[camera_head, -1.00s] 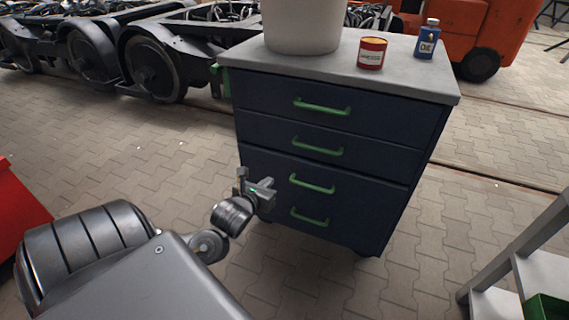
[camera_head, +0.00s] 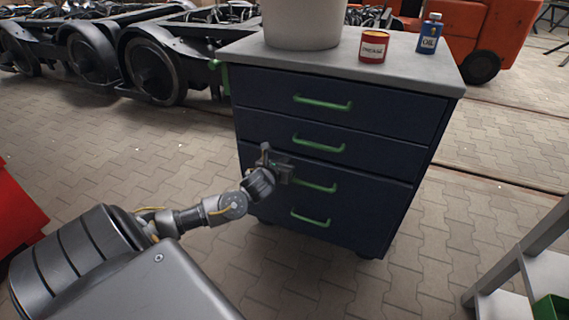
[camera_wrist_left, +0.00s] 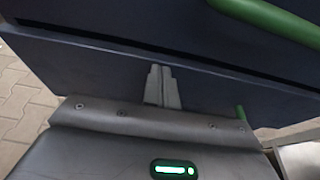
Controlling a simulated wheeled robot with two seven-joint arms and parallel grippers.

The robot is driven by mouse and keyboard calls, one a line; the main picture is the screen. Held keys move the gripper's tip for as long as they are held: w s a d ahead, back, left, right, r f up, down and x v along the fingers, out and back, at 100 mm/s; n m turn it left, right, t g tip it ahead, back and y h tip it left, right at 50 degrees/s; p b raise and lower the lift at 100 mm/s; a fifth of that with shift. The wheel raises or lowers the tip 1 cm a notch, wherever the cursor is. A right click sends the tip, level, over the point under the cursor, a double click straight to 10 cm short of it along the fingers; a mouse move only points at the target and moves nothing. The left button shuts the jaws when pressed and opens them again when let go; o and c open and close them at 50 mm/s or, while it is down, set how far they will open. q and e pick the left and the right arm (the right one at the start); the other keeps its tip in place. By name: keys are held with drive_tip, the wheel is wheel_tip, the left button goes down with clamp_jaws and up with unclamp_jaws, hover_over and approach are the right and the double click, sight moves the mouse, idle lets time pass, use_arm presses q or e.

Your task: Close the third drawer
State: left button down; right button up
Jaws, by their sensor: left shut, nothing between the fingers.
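The dark blue cabinet (camera_head: 440,135) has a stack of drawers with green handles. The third drawer (camera_head: 375,197) appears to stand out slightly at its top edge; how far is hard to tell. Its green handle (camera_head: 318,186) is partly hidden at the left by my left gripper (camera_head: 288,172). That gripper is shut and empty, at the left part of the third drawer's front. In the left wrist view the closed fingers (camera_wrist_left: 162,87) point at the blue drawer front (camera_wrist_left: 100,72), close to or touching it; contact cannot be told. My right gripper is not in view.
A white bucket (camera_head: 302,25), a red grease can (camera_head: 374,47) and a blue oil bottle (camera_head: 430,34) stand on the grey cabinet top. A grey shelf (camera_head: 510,270) is at the right. A red object (camera_head: 15,210) is at the left. Paved floor between is open.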

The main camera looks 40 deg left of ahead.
use_arm(q)
drive_tip(key=shift+w, duration=0.25)
drive_tip(key=shift+w+a+r, duration=0.1)
drive_tip(key=shift+w+a, duration=0.2)
drive_tip(key=shift+w, duration=0.25)
drive_tip(key=shift+w+a+r, duration=0.1)
drive_tip(key=shift+w+a, duration=0.15)
drive_tip(key=shift+w, duration=0.25)
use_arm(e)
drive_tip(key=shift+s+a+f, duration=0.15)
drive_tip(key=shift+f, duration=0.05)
use_arm(q)
drive_tip(key=shift+r, duration=0.1)
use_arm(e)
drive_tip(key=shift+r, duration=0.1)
